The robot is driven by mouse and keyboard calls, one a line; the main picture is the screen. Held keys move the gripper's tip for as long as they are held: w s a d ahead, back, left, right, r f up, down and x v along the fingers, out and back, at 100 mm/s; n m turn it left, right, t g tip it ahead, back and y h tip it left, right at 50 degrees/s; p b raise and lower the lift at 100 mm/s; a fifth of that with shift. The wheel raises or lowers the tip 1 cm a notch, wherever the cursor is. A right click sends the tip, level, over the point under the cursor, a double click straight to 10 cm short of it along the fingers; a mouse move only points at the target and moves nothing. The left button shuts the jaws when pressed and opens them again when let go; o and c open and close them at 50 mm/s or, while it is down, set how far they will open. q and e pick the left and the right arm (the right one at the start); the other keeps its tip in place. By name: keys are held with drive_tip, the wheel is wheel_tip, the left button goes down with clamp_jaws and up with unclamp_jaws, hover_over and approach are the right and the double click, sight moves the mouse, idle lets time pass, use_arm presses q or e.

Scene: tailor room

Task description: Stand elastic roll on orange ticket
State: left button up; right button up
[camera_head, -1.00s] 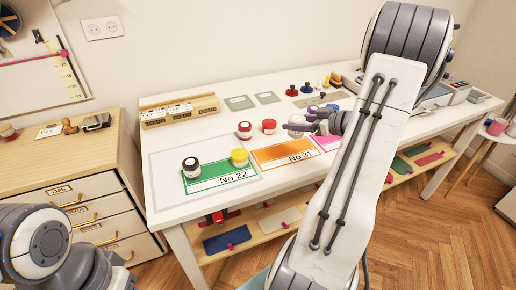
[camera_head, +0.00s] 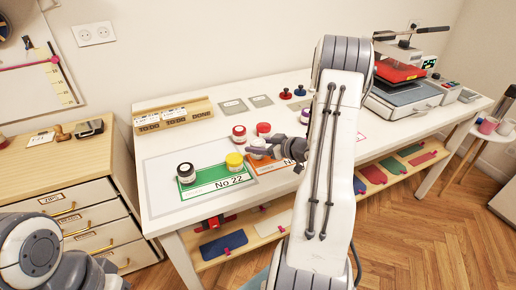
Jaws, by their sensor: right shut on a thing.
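My right gripper (camera_head: 264,149) reaches in from the right and is shut on a white roll, which I take for the elastic roll (camera_head: 257,143). The roll is over or at the left part of the orange ticket (camera_head: 262,168); whether it touches the ticket cannot be told. My gripper and arm cover most of the ticket. The green ticket (camera_head: 205,190), marked No 22, lies to its left. A black-topped roll (camera_head: 186,172) and a yellow roll (camera_head: 234,161) stand on the green ticket. My left gripper is not in view.
Two red-topped rolls (camera_head: 239,133) (camera_head: 263,129) stand just behind the roll I hold. A wooden card box (camera_head: 174,115) stands at the back left. A red press (camera_head: 400,75) stands at the right. The table's left front is clear.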

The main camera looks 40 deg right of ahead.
drive_tip(key=shift+f, duration=0.7)
drive_tip(key=shift+f, duration=0.2)
drive_tip(key=o, duration=1.4)
drive_tip(key=shift+c, duration=0.2)
